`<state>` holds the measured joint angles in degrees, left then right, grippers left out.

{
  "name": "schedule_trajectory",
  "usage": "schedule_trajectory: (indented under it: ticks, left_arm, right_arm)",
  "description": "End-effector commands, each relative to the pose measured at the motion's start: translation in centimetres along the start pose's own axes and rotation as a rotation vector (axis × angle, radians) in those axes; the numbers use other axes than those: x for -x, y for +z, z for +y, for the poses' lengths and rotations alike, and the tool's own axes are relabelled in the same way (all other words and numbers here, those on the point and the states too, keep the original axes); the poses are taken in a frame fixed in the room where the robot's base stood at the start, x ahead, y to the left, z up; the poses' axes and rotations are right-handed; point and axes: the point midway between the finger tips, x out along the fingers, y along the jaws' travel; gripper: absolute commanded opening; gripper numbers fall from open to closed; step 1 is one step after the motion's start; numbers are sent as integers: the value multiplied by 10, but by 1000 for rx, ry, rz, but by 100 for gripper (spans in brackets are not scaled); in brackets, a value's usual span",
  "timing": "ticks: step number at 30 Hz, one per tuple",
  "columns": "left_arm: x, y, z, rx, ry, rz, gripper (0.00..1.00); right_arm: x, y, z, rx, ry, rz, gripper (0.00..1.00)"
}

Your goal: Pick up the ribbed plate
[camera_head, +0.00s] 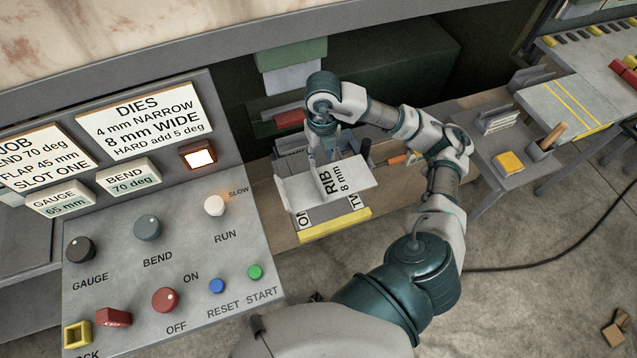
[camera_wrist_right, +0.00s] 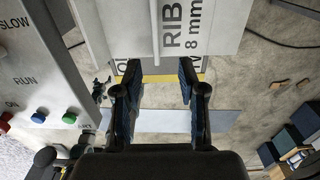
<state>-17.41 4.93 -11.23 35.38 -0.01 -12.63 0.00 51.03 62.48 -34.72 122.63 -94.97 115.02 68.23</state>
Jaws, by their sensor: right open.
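The ribbed plate (camera_head: 350,178) is a pale sheet marked "RIB 8 mm", with a raised line across it. It sits over a rack with a yellow front edge (camera_head: 336,224), partly covering labels whose ends read "ON" and "TV" or similar. My right gripper (camera_head: 328,152) is at the plate's far edge in the head view, pointing down. In the wrist view the plate (camera_wrist_right: 215,28) fills the top, and the open fingers of my right gripper (camera_wrist_right: 158,72) reach towards its near edge with nothing held. Whether they touch it I cannot tell. My left gripper is out of view.
A control panel (camera_head: 170,255) with knobs and buttons stands close on the left, below a lit orange lamp (camera_head: 198,156). A grey side table (camera_head: 510,165) with a yellow block and wooden-handled tool is at the right. Dark machinery stands behind; open floor lies in front.

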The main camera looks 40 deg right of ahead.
Motion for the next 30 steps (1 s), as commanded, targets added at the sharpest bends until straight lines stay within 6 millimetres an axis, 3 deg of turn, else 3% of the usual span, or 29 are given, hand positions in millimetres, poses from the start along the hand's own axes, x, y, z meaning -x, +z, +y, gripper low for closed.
schedule_trajectory:
  ticks: [3, 9, 16, 24, 30]
  left_arm:
    - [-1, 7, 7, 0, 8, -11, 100]
    - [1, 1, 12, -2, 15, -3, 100]
    - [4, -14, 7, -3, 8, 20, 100]
    - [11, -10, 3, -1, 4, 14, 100]
    - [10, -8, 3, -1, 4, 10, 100]
  right_arm:
    - [-31, 0, 1, 0, -3, 7, 41]
    - [-63, 1, 4, 1, -4, 3, 41]
    - [-80, 0, 3, 1, -2, 3, 41]
    - [-119, 2, 4, 0, 0, 3, 41]
    - [-123, 2, 4, 1, 1, 0, 41]
